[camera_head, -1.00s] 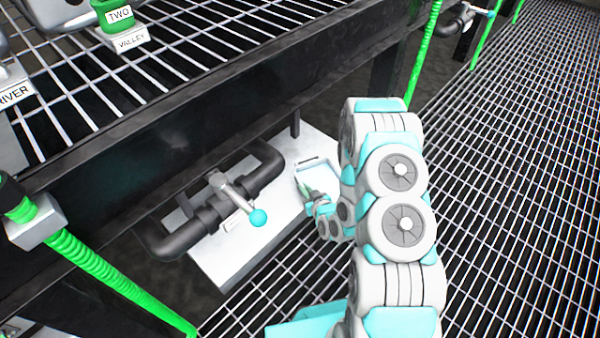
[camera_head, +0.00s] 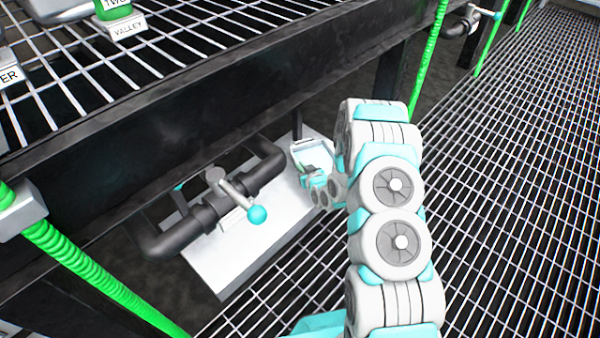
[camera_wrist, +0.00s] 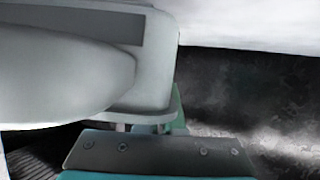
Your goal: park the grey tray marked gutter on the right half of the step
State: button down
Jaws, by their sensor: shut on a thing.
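The pale grey tray (camera_head: 311,148) is at the far right end of the white step (camera_head: 222,262), beside the right end of the black pipe. My gripper (camera_head: 313,176) is shut on the tray's near side. In the wrist view the grey tray (camera_wrist: 155,62) fills the upper left, close against my gripper (camera_wrist: 148,128). I cannot tell whether the tray rests on the step or hangs just above it. No gutter marking is readable.
A black pipe (camera_head: 175,240) with a teal-knobbed lever (camera_head: 257,214) takes up the step's left and middle. A black beam and grated shelf (camera_head: 180,65) overhang behind. A green hose (camera_head: 90,270) runs at the left. Open grating (camera_head: 500,200) lies right.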

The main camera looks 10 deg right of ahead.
jog(key=shift+w, duration=0.35)
notch_tip(320, 180, down, 4)
jog(key=shift+r, duration=0.2)
jog(key=c, duration=1)
grip_release()
jog(key=shift+s, duration=0.1)
jog(key=shift+c, duration=0.2)
